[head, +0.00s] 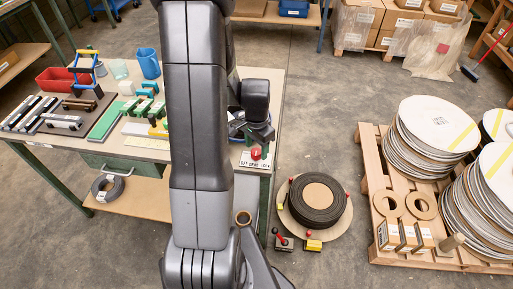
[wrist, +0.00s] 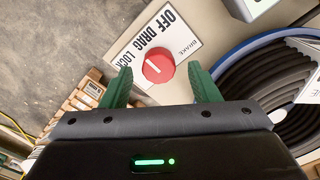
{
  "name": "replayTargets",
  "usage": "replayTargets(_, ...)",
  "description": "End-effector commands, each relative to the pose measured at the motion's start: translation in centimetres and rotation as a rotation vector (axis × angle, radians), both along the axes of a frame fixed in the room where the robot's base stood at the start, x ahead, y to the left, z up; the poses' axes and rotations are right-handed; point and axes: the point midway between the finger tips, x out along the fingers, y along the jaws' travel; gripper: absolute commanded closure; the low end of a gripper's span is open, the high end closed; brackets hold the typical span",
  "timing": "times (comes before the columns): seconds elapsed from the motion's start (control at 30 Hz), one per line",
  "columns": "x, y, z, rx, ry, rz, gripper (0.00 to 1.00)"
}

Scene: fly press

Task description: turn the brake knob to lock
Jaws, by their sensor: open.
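The red brake knob (wrist: 158,65) is round, with a short white mark on its face. I cannot tell which word the mark points at. My gripper (wrist: 160,72) is open, its green fingers apart on either side of the knob's near edge; contact is not clear. In the head view the knob (head: 256,153) is at the bench's right front corner, below my gripper (head: 260,142). My arm hides part of the bench there.
A blue-rimmed dark coil (wrist: 265,82) lies close right of the knob in the wrist view. The bench (head: 150,157) holds tools, blocks, a red bin (head: 62,80) and a blue cup (head: 149,64). A floor reel (head: 317,197) and a pallet of discs (head: 375,175) stand to the right.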

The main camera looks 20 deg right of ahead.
Motion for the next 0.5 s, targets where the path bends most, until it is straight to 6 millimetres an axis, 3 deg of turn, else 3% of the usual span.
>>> replayTargets(0.43, -0.03, 0.01, -1.07, 0.000, 0.000, 0.000, 0.45)
replayTargets(0.5, -0.01, 0.01, -1.06, 0.000, 0.000, 0.000, 0.54)
